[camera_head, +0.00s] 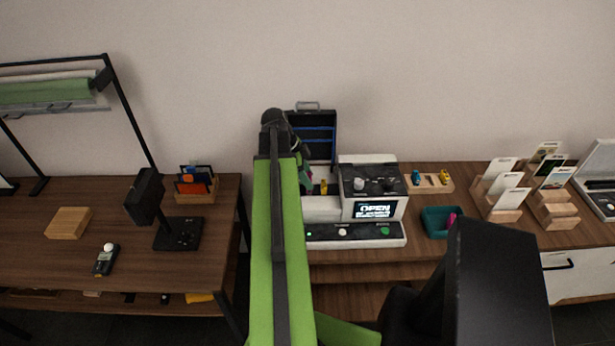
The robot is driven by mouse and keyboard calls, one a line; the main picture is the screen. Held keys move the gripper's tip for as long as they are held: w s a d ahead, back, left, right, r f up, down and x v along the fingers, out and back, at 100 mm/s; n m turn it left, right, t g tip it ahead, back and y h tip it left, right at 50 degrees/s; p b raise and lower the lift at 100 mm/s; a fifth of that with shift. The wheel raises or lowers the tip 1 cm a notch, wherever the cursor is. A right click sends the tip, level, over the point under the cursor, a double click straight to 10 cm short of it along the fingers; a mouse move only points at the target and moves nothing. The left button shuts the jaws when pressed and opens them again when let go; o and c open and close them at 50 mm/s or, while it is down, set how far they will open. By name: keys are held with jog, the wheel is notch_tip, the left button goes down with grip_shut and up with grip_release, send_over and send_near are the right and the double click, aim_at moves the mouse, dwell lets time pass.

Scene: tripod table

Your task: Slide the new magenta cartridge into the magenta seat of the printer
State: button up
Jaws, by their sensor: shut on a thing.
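The white and black printer (398,208) stands on the middle table, its screen (376,211) reading "OPEN" with a smaller line in green. My gripper (306,176) is over the printer's left part, mostly hidden by my own green arm. A small magenta patch (308,184) shows at the jaws, which are shut; it looks like the magenta cartridge. A yellow piece (323,186) stands just right of it in the printer's open left part. The magenta seat is hidden, so I cannot tell whether the cartridge touches it.
A teal bin (433,224) holding a magenta piece (452,219) stands right of the printer. Behind it, a wooden holder (430,185) carries a teal and a yellow piece. An open black case (318,121) stands behind. Card stands (505,214) are farther right.

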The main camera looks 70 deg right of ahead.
jog(key=shift+f+b, duration=1.5)
jog(key=shift+f, duration=0.2)
jog(key=shift+a, duration=0.1)
jog(key=o, duration=1.4)
jog(key=shift+r, duration=0.15)
jog(key=shift+r+p, duration=0.3)
jog(key=shift+p, duration=0.15)
notch_tip(320, 180, up, 8)
jog(key=p, duration=0.8)
jog(key=shift+r, duration=0.15)
